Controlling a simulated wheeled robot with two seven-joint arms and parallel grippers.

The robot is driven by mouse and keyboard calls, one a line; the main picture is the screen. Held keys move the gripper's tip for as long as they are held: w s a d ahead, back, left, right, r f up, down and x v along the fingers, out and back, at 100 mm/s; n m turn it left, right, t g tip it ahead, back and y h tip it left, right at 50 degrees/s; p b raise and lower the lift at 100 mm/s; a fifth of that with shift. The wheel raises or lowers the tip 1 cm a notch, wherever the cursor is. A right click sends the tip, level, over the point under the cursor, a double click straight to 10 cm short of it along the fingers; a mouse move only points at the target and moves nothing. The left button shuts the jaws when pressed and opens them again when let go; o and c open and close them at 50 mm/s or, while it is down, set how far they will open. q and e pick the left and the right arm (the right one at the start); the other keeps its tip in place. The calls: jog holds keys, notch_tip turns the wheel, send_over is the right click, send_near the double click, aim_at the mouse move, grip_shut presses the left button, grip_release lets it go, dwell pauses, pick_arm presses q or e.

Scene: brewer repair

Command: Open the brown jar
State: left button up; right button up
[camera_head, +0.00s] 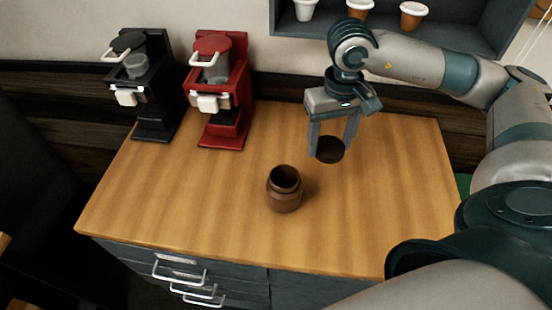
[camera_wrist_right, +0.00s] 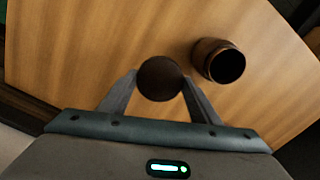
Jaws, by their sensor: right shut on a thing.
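The brown jar (camera_head: 284,190) stands upright on the wooden counter near its middle, and its top is open with a dark inside. It also shows in the right wrist view (camera_wrist_right: 218,61), to the right of the gripper. My right gripper (camera_head: 331,148) is shut on a dark brown round lid (camera_head: 329,150), to the right of and behind the jar. In the right wrist view the lid (camera_wrist_right: 160,78) sits between the two fingertips. The lid is apart from the jar; its exact height over the counter is hard to tell. My left gripper is not in view.
A black coffee brewer (camera_head: 147,85) and a red coffee brewer (camera_head: 219,90) stand at the back left of the counter (camera_head: 180,210). A shelf with several cups (camera_head: 412,14) hangs at the back. The counter is clear around the jar. Drawers with handles (camera_head: 180,272) are below its front edge.

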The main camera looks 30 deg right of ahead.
jog(key=shift+s, duration=0.1)
jog(key=shift+w+a+f+p, duration=0.2)
jog(key=shift+w+a+p, duration=0.15)
jog(key=shift+w, duration=0.1)
jog(key=w+a+f+p, duration=0.1)
jog(key=w+a+f, duration=0.1)
jog(key=w+a+f+p, duration=0.2)
jog(key=w, duration=0.1)
jog(key=w+a+f+p, duration=0.2)
jog(key=w, duration=0.1)
jog(key=shift+a+f, duration=0.1)
jog(key=shift+a, duration=0.15)
jog(key=shift+w+a+f, duration=0.1)
jog(key=shift+w+f, duration=0.05)
jog(key=shift+f, duration=0.05)
